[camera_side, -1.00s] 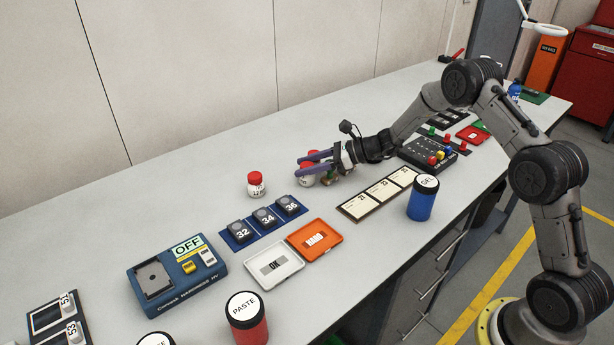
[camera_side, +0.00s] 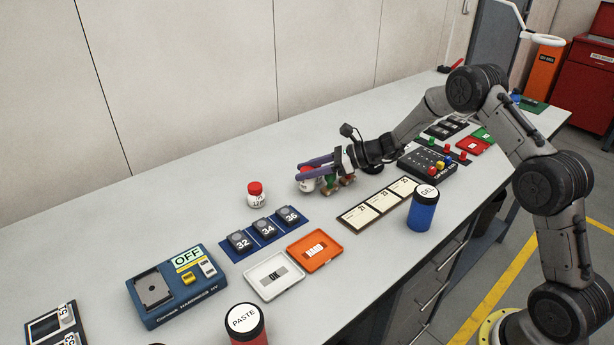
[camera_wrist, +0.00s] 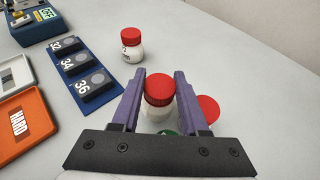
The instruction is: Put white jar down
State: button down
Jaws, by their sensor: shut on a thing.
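A white jar with a red lid (camera_wrist: 158,92) is between the two purple fingers of my gripper (camera_wrist: 156,84), which is shut on it. In the side view my gripper (camera_side: 302,168) is low over the bench, and the jar (camera_side: 306,184) shows partly below the fingers. I cannot tell whether its base touches the bench. A second red lid (camera_wrist: 208,108) shows just outside the right finger in the wrist view. A green lid (camera_wrist: 167,132) shows close behind the held jar, mostly hidden by my gripper.
A similar red-lidded white jar (camera_side: 256,195) stands apart on the bench. Near it are a blue rack of numbered blocks (camera_side: 264,232), an orange tray (camera_side: 316,250) and a cream card strip (camera_side: 378,205). Bare bench lies towards the wall.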

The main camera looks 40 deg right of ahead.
jog(key=s+r, duration=1.1)
jog(key=s, duration=0.2)
jog(key=w+d+m+t+h, duration=0.3)
jog(key=d+m+h, duration=0.1)
jog(key=d, duration=0.7)
jog(key=w+d+f, duration=0.1)
jog(key=w+f, duration=0.2)
jog(key=w, duration=0.1)
jog(key=w+d+f, duration=0.1)
jog(key=w+f, duration=0.2)
jog(key=w, duration=0.1)
jog(key=w+d+f, duration=0.2)
jog(key=w+f, duration=0.1)
jog(key=w, duration=0.2)
jog(key=shift+w+f, duration=0.1)
jog(key=shift+f, duration=1.65)
jog(key=shift+f, duration=0.15)
